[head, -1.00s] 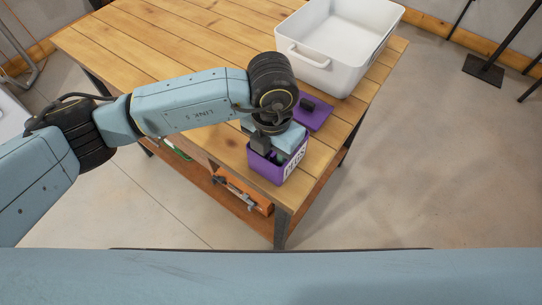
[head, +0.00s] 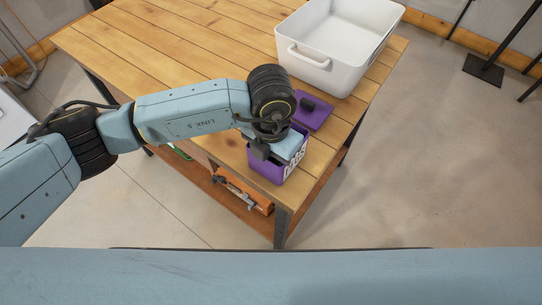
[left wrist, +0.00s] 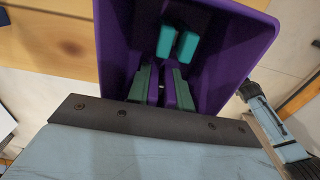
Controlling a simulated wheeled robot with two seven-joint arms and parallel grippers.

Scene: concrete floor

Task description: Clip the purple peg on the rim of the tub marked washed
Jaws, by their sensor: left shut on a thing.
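A purple open box (head: 268,167) with white lettering, partly hidden, stands at the near right corner of the wooden table; its inside fills much of the left wrist view (left wrist: 245,50). My left gripper (head: 268,153) reaches down into it. In the left wrist view my left gripper (left wrist: 161,92) is shut on what looks like a purple peg (left wrist: 169,92), still inside the box. A teal peg (left wrist: 177,42) lies in the box beyond the fingertips. A large white tub (head: 325,75) with a handle stands at the back right; no marking shows on it. My right gripper is out of view.
A purple lid (head: 312,111) with a dark knob lies on the table (head: 180,55) between box and white tub. The table's left and middle are bare. An orange toolbox (head: 243,192) sits on the lower shelf (head: 222,193). A dark stand (head: 484,69) is on the floor at right.

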